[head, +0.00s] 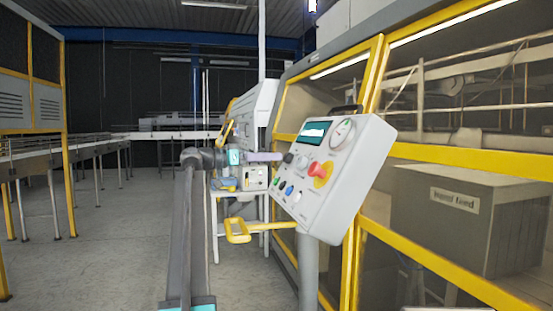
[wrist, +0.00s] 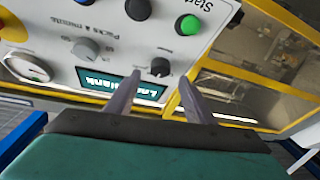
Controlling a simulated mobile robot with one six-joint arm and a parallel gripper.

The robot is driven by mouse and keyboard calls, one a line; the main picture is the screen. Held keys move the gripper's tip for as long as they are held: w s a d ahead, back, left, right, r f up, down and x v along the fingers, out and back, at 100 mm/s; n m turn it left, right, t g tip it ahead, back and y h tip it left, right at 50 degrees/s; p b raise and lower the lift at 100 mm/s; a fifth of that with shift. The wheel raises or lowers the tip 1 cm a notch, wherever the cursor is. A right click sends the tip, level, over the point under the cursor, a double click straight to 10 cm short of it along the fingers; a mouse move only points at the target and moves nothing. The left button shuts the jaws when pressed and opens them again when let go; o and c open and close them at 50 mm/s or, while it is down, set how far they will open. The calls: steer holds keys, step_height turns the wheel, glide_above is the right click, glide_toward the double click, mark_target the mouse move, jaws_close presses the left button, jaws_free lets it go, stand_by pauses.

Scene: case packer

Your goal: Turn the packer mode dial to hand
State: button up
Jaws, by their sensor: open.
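The grey-white control panel (head: 345,180) stands on a post at the right of the head view. A small black dial (wrist: 160,67), which looks like the mode dial, sits beside the screen; its label is too small to read. In the head view it is a dark knob (head: 288,158) at the panel's left edge. My gripper (wrist: 160,84) is open, pointing at the panel, with one finger on each side of the dial in the wrist view. In the head view my gripper (head: 281,157) is right by the knob; contact cannot be told. The dial's pointer setting is unclear.
Near the dial are a grey packs-a-minute knob (wrist: 87,47), a lit screen (wrist: 108,82), a green button (wrist: 188,25), and a round gauge (wrist: 28,68). A red emergency stop (head: 320,172) is on the panel. Yellow-framed guarding stands behind.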

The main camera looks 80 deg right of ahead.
steer(key=v, duration=0.9)
steer(key=shift+w+a, duration=0.1)
steer(key=shift+w, duration=0.05)
